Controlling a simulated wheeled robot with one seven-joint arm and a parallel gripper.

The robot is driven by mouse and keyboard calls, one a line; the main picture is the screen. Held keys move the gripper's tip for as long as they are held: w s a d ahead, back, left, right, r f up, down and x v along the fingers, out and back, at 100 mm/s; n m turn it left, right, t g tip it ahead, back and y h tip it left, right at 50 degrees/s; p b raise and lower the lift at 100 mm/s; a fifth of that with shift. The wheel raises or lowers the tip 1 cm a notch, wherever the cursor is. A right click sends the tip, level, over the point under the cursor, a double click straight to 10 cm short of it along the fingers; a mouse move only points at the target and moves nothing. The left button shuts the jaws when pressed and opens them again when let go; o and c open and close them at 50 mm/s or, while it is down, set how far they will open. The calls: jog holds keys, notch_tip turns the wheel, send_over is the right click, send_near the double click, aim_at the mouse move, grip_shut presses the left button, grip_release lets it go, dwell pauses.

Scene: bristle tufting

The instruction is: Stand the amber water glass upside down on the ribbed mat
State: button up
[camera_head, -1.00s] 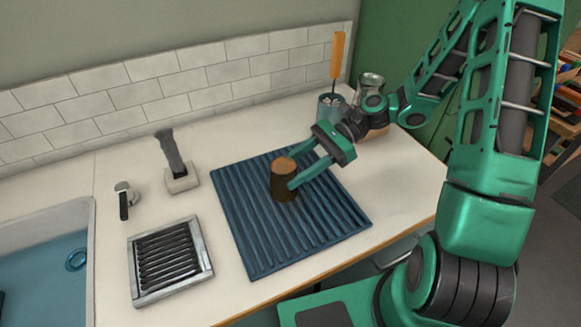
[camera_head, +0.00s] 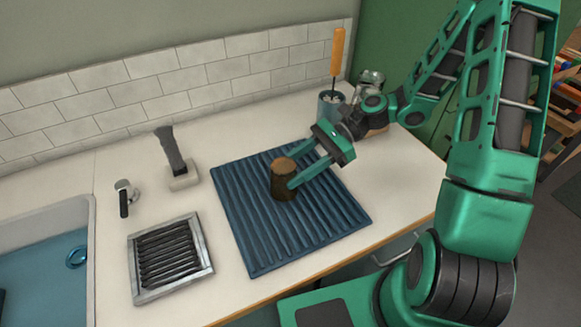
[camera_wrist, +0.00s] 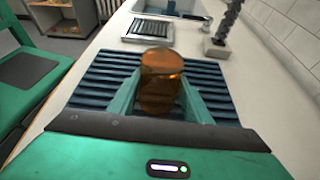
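The amber water glass (camera_head: 283,181) stands about upright on its axis over the blue ribbed mat (camera_head: 250,245), near the mat's middle. I cannot tell surely which end is its mouth. In the wrist view the glass (camera_wrist: 161,82) sits between the two green fingers, with their tips against its sides. My gripper (camera_head: 291,172) reaches it from the upper right in the head view and appears shut on it. The underside of the glass is at or very near the ribs; exact contact is hard to see.
A framed dark grate (camera_head: 170,258) lies left of the mat. Behind it are a dark-handled brush in a pale block (camera_head: 184,181) and a small tap (camera_head: 125,196). A sink (camera_head: 50,260) is far left. A blue cup (camera_head: 331,106) with an orange-handled tool stands behind my wrist, beside a clear jar (camera_head: 370,82).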

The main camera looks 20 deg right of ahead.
jog(key=o, duration=0.5)
